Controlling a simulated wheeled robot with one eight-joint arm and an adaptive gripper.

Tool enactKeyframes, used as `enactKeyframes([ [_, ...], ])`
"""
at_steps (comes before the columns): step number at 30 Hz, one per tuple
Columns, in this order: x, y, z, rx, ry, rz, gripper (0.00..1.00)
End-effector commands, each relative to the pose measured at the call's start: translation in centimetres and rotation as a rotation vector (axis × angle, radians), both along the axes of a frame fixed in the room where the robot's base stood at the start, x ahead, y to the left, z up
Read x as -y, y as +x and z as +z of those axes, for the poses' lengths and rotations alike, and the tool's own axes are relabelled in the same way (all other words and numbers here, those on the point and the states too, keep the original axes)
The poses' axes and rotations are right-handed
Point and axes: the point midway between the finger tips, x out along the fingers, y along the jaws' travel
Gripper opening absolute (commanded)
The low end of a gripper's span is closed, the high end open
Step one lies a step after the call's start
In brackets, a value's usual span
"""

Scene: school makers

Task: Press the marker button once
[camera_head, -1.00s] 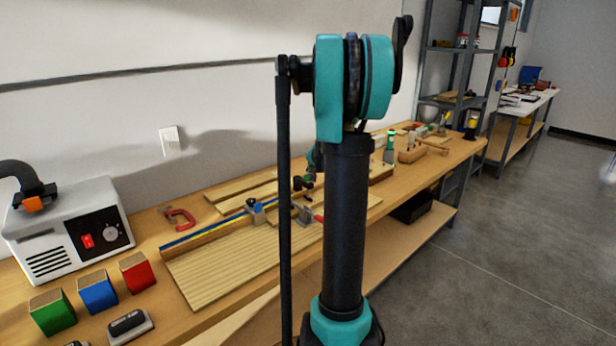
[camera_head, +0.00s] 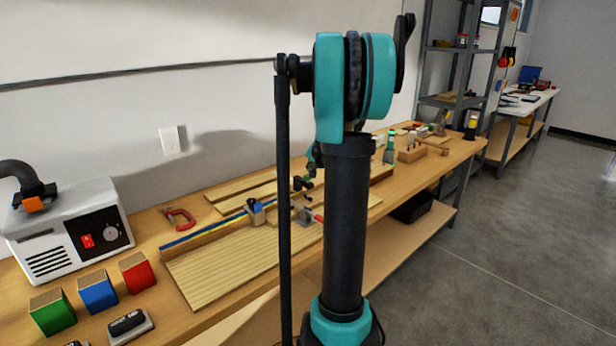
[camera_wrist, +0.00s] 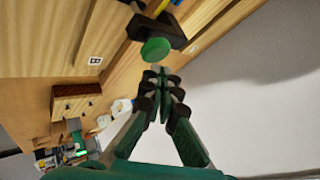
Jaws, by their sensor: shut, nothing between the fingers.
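The marker button appears to be the round green cap (camera_wrist: 155,50) in the wrist view, on a black housing (camera_wrist: 160,27) with wooden boards around it. My gripper (camera_wrist: 160,72) is shut and empty. Its fingertips sit just below the green cap in the picture, with a small gap seeming to show between them. Whether they touch cannot be told for sure. In the head view my arm's dark column covers part of the bench, and the button cannot be made out there.
The workbench has a pale board (camera_head: 230,268) with a blue and yellow fence, a red clamp (camera_head: 179,218), green (camera_head: 52,312), blue (camera_head: 97,291) and red (camera_head: 137,272) blocks, and a grey machine (camera_head: 68,228). A wooden block (camera_wrist: 76,101) shows in the wrist view. Open floor lies right.

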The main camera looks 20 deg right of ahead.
Motion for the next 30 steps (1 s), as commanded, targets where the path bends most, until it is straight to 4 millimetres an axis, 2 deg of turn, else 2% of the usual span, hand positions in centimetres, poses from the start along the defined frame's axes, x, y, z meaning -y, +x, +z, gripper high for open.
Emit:
enactKeyframes([
  [7, 0.0, 0.0, 0.3, 0.0, 0.0, 0.0, 0.0],
  [24, 0.0, 0.0, 5.3, 0.0, 0.0, 0.0, 0.0],
  [30, 0.0, 0.0, 6.0, 0.0, 0.0, 0.0, 0.0],
])
